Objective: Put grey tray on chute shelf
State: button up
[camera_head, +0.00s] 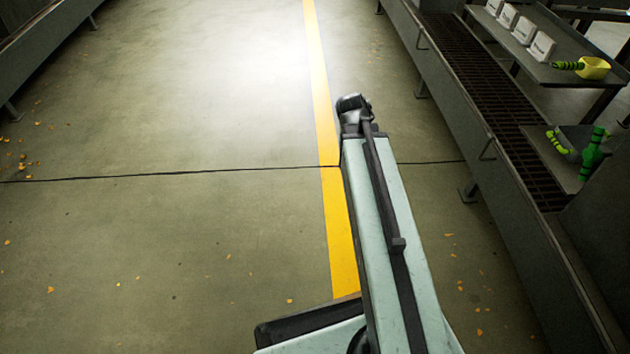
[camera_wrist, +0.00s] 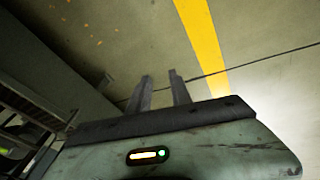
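I cannot pick out the grey tray for certain. A small grey piece (camera_head: 576,134) sits between green-and-black striped parts (camera_head: 592,152) on a low grey ledge at the right in the head view, but its shape is unclear. I cannot tell which surface is the chute shelf; a grey shelf (camera_head: 565,72) stands at the upper right. My arm reaches forward over the floor in the head view, away from these things. In the wrist view my gripper (camera_wrist: 162,85) has its two fingers apart with nothing between them.
A long dark machine frame with a grating (camera_head: 490,95) runs along the right. A yellow scoop (camera_head: 594,68) and several white labelled blocks (camera_head: 541,46) are on the upper shelf. Another frame (camera_head: 45,48) stands at left. The floor around the yellow line (camera_head: 323,110) is clear.

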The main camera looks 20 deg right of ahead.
jog(key=s+a+f+n+g+y, duration=0.1)
jog(key=a+n, duration=0.5)
jog(key=a, duration=1.4)
jog(key=s+y, duration=0.1)
jog(key=y, duration=0.1)
jog(key=shift+a+f+y, duration=0.15)
jog(key=shift+a+y, duration=0.15)
jog(key=shift+a, duration=0.1)
jog(key=shift+s, duration=0.1)
